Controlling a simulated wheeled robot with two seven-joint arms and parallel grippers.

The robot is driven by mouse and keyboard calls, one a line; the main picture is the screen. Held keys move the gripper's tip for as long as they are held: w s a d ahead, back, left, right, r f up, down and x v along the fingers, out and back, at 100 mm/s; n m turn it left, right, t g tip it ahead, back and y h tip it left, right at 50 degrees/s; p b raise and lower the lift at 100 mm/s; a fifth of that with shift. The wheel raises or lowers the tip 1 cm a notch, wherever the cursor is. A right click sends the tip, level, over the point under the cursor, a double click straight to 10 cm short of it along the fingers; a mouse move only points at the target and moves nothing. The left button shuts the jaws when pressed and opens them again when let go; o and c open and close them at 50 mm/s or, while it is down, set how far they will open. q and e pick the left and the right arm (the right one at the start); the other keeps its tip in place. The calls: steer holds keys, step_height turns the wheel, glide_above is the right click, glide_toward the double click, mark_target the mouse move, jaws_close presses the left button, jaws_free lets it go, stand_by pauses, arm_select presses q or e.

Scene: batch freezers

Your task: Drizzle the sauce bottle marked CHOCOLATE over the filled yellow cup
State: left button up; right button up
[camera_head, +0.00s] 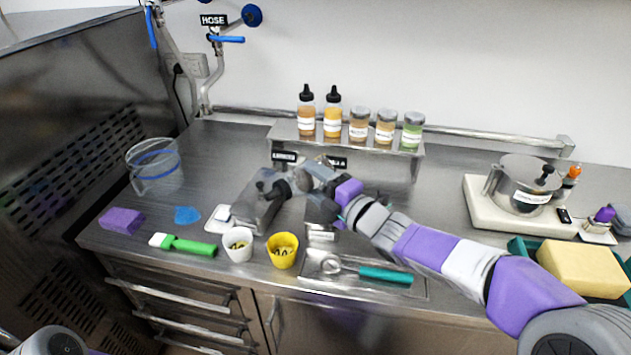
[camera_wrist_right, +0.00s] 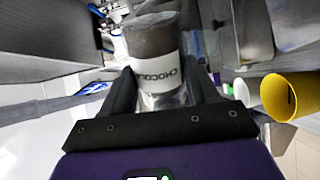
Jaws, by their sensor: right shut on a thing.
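The sauce bottle marked CHOCOLATE (camera_wrist_right: 155,68) is dark brown with a white label. In the right wrist view it sits between the dark fingers of my right gripper (camera_wrist_right: 160,95), which is shut on it. In the head view my right gripper (camera_head: 290,184) is above the counter, behind the cups; the bottle is hard to make out there. The yellow cup (camera_head: 283,259) stands upright near the counter's front edge, with dark marks on its contents. It also shows at the right of the right wrist view (camera_wrist_right: 296,98). My left gripper is out of view.
A white cup (camera_head: 237,253) stands just left of the yellow cup. A tray (camera_head: 420,294) with a teal-handled scoop (camera_head: 380,274) lies to its right. A green brush (camera_head: 190,246) lies left. A raised shelf (camera_head: 400,151) behind carries several bottles and jars.

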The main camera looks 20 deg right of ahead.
steer(key=shift+r, duration=0.15)
steer(key=shift+r+m+p, duration=0.65)
steer(key=shift+m+p, duration=0.35)
steer(key=shift+p, duration=0.05)
steer(key=shift+r+m+p, duration=0.65)
steer(key=shift+m+p, duration=0.35)
steer(key=shift+r+m, duration=0.1)
steer(key=shift+m, duration=0.2)
steer(key=shift+r+m+p, duration=0.6)
steer(key=shift+m+p, duration=0.4)
steer(key=shift+p, duration=0.05)
steer(key=shift+r+m+p, duration=0.6)
steer(key=shift+m+p, duration=0.4)
steer(key=shift+m, duration=0.3)
